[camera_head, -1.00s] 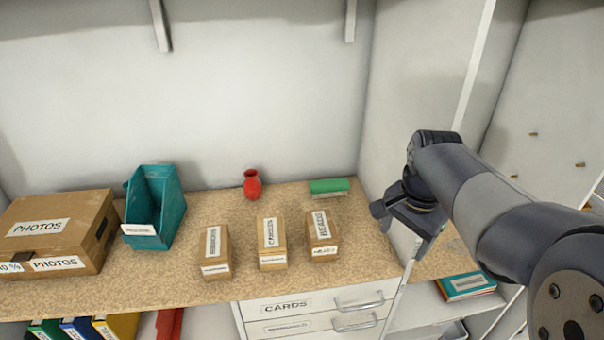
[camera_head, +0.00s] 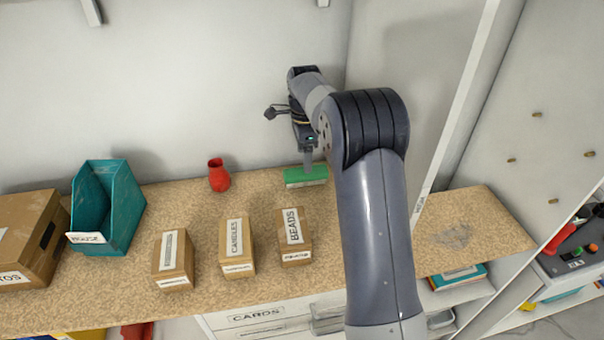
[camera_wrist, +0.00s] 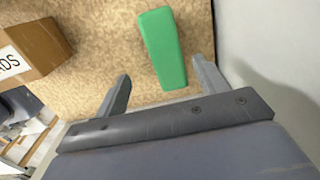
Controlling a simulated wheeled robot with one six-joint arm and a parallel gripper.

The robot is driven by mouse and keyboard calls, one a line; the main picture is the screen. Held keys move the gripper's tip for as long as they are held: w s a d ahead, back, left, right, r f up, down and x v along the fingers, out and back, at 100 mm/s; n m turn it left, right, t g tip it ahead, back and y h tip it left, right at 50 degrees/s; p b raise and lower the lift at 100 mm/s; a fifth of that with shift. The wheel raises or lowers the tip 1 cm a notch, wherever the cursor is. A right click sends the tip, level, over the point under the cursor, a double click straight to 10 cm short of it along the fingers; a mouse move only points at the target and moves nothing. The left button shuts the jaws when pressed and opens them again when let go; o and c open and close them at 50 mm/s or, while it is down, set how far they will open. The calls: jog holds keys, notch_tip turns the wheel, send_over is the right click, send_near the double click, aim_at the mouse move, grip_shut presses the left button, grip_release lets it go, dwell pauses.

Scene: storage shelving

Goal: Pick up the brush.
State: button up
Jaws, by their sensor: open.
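The brush is a green-backed block with pale bristles below, lying on the tan counter near the back wall. It shows in the head view (camera_head: 305,177) and, green top up, in the wrist view (camera_wrist: 164,46). My gripper (camera_wrist: 160,84) is open and empty. In the wrist view the brush lies beyond the fingertips, between their lines and nearer the right finger. In the head view my gripper (camera_head: 307,165) is over the brush, and my arm hides the space just right of it. I cannot tell the exact height gap.
A red vase (camera_head: 219,176) stands left of the brush. In front are a beads box (camera_head: 293,234), a candles box (camera_head: 237,247) and another small box (camera_head: 173,260). A teal bin (camera_head: 107,208) stands further left. The back wall is close behind the brush.

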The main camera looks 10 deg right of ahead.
aim_at(306, 176)
jog(key=shift+w+d+f+p, duration=0.15)
jog(key=shift+f+p, duration=0.15)
jog(key=shift+f, duration=1)
jog(key=shift+w+d+f+p, duration=0.1)
jog(key=shift+f+p, duration=0.15)
jog(key=shift+f, duration=1)
jog(key=shift+w+d+f+p, duration=0.15)
jog(key=shift+f+p, duration=0.15)
jog(key=shift+f, duration=1)
jog(key=shift+a, duration=0.1)
jog(key=c, duration=1.1)
